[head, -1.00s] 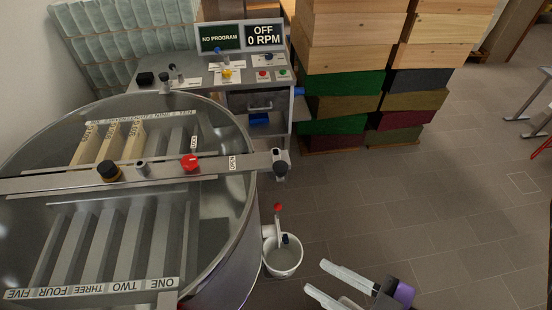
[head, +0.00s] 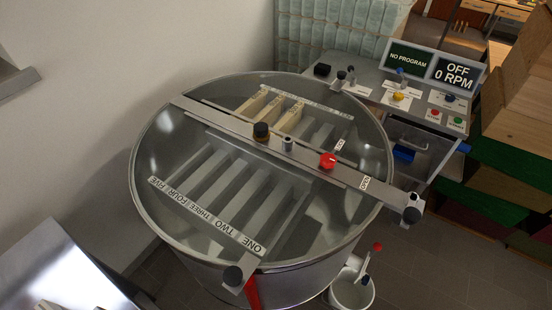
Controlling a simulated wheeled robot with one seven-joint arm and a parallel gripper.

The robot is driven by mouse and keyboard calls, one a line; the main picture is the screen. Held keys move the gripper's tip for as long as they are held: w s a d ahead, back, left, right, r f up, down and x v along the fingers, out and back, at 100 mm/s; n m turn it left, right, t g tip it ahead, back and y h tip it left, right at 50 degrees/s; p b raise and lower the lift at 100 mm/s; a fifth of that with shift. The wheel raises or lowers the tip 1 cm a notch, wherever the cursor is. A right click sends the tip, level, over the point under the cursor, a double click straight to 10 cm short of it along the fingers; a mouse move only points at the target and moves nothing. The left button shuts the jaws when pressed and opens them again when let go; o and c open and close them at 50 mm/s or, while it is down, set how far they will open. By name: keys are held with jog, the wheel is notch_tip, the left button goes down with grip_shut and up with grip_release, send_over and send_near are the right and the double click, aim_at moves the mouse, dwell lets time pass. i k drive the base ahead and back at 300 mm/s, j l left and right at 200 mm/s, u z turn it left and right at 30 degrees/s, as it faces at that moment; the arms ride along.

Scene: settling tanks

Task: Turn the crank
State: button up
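A large round steel tank (head: 262,170) with a clear top stands in the middle of the head view. The red knob sits between labels, one reading OPEN. A dark knob (head: 411,215) is at the bar's right end. Another dark knob (head: 233,276) is at the near rim, with a red part (head: 253,292) below it. I cannot tell which part is the crank. My gripper is not in view.
A control panel (head: 400,95) stands behind right, its screens reading NO PROGRAM and OFF 0 RPM. A white bucket (head: 352,292) sits on the floor near right. Stacked wooden and coloured boxes (head: 515,140) stand at right. A shiny metal table (head: 60,270) is at lower left.

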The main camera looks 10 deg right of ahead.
aim_at(411, 216)
jog(key=k+z, duration=0.1)
jog(key=z, duration=0.35)
jog(key=k+l+z, duration=0.1)
jog(key=z, duration=0.35)
jog(key=l+z, duration=0.2)
jog(key=z, duration=0.25)
jog(key=k+l, duration=0.05)
